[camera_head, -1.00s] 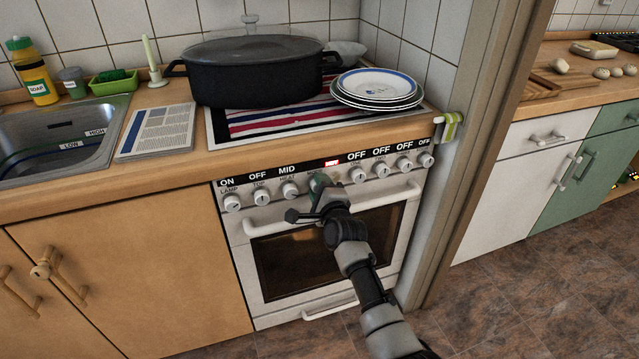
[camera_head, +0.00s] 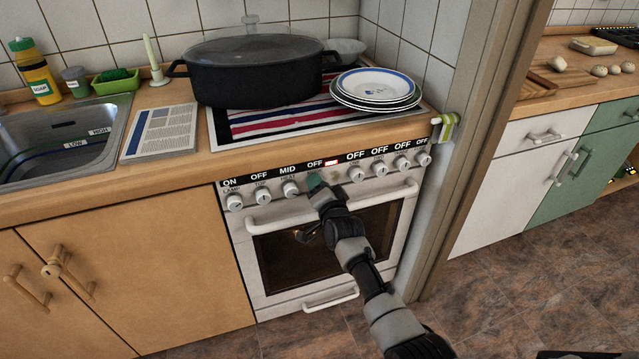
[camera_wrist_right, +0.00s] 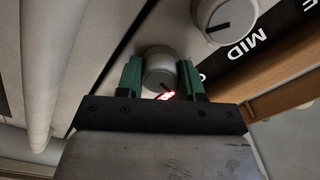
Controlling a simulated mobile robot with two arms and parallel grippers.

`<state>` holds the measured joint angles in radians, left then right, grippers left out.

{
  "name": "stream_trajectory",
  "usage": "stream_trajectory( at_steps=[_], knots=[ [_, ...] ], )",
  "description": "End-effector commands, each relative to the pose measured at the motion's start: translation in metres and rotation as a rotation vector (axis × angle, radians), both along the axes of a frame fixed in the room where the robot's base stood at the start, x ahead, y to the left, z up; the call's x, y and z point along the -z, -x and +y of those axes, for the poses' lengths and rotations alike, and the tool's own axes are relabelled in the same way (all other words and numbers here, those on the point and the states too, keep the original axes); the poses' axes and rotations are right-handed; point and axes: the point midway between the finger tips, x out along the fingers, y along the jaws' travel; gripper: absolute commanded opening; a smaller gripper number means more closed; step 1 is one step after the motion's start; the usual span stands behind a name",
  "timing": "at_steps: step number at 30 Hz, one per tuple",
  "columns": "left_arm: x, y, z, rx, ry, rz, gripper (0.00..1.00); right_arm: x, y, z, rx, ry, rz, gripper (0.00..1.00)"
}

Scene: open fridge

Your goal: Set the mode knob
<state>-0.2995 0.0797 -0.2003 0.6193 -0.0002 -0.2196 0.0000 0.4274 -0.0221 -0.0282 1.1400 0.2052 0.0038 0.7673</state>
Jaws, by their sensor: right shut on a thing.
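The mode knob (camera_wrist_right: 158,66) is a round grey knob with a dark pointer mark, on the oven's control panel. In the right wrist view it sits between the two green fingers of my right gripper (camera_wrist_right: 162,82), which is shut on it. In the head view my right gripper (camera_head: 316,182) covers the knob. The label above it reads OFF (camera_head: 314,164). A small red-and-white lit patch (camera_head: 331,163) shows beside that label. My left gripper is not in view.
Other knobs flank it: the heat knob (camera_head: 290,188) on the left, under MID, and another knob (camera_head: 356,174) on the right. The oven door handle (camera_head: 270,223) runs just below. A black pot (camera_head: 250,75) and stacked plates (camera_head: 376,88) stand on the stove above.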

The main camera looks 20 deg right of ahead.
Motion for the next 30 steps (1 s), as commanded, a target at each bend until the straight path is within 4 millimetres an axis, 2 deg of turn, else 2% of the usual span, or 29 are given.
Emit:
stream_trajectory(
  at_steps=[12, 29, 30],
  knots=[
    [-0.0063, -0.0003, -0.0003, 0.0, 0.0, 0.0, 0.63, 0.0017, 0.0006, 0.0007, -0.002, 0.187, -0.002, 0.13],
    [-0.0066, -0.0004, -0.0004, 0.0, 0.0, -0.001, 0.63, 0.0024, 0.0007, 0.0007, -0.001, 0.214, -0.002, 0.13],
    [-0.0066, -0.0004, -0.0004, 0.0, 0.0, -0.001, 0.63, 0.0024, 0.0008, 0.0007, -0.001, 0.214, -0.002, 0.43]
  ],
)
